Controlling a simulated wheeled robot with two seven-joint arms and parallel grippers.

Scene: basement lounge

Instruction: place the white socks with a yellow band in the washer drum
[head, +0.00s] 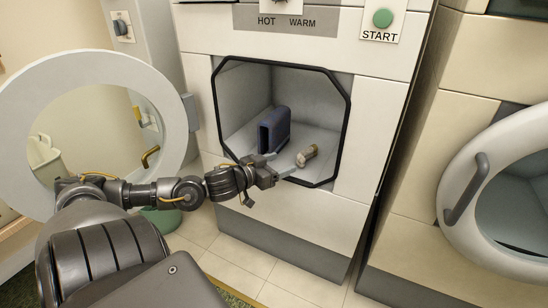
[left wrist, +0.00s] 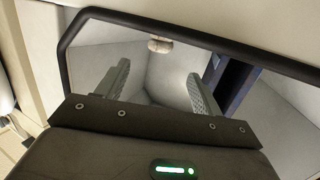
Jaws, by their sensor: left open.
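The washer drum (head: 243,100) is an open, light grey, box-like cavity with a black rim, in the middle of the head view. A small whitish roll with a yellow-brown band, apparently the socks (head: 306,156), lies inside on the drum floor. It also shows in the left wrist view (left wrist: 160,45), beyond the fingertips. My left gripper (head: 282,166) is at the lower edge of the opening with its fingers reaching in. Its two fingers (left wrist: 158,72) are spread apart with nothing between them. My right gripper is not in view.
A dark blue folded item (head: 274,130) stands in the drum, left of the socks; it also shows in the left wrist view (left wrist: 231,82). The washer's round white door (head: 30,95) hangs open at the left. Another machine's round door (head: 462,225) is at the right.

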